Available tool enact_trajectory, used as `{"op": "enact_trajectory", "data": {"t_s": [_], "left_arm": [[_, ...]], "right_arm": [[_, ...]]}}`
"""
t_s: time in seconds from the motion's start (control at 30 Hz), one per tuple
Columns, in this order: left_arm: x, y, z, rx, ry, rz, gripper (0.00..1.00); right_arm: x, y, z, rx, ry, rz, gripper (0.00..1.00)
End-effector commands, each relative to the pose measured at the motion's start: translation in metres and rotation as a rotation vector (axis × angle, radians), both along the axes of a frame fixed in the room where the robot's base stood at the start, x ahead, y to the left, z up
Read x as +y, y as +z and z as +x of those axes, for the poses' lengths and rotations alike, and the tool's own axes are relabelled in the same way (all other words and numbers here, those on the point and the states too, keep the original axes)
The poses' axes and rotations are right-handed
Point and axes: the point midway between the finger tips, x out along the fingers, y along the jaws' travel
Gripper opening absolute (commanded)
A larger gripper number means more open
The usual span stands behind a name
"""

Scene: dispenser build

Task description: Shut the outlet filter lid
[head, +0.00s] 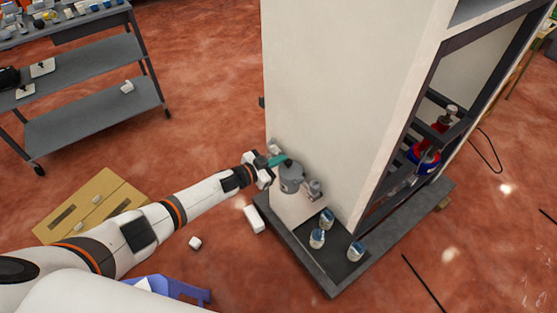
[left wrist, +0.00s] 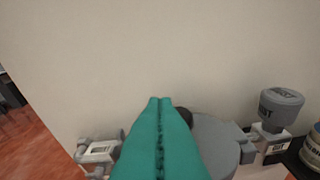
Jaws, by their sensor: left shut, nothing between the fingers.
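My left gripper (head: 277,159) reaches in from the left with its teal fingers closed together and empty. The closed fingertips show in the left wrist view (left wrist: 160,103). They are beside the top of a grey round canister (head: 291,178) on the dispenser's base, which also shows in the left wrist view (left wrist: 217,142). A dark knob (left wrist: 185,115) is partly hidden behind the fingers. A smaller grey capped fitting (head: 315,188) stands to its right, with blurred lettering on its cap (left wrist: 281,103). I cannot tell which part is the outlet filter lid, or how far it is open. My right gripper is out of view.
The tall pale cabinet wall (head: 335,90) rises right behind the canister. Several small jars (head: 356,250) stand on the dark base platform (head: 325,280) in front. A white block (head: 254,219) and a cardboard piece (head: 95,200) lie on the floor. A grey cart (head: 90,110) stands far left.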

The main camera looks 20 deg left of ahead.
Motion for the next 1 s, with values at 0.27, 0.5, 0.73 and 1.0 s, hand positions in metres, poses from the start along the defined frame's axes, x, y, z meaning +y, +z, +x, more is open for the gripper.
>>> {"op": "enact_trajectory", "data": {"t_s": [0.27,0.5,0.73,1.0], "left_arm": [[0.012,0.004,-0.015,0.001,0.001,0.001,0.0],[0.04,0.013,-0.056,0.003,0.0,0.002,0.0],[0.062,0.02,-0.086,0.002,0.0,0.001,0.0],[0.069,0.024,-0.096,0.0,0.0,0.0,0.0]], "right_arm": [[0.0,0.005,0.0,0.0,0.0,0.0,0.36],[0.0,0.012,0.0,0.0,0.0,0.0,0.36],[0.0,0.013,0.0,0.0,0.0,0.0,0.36],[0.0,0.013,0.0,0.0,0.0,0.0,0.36]]}}
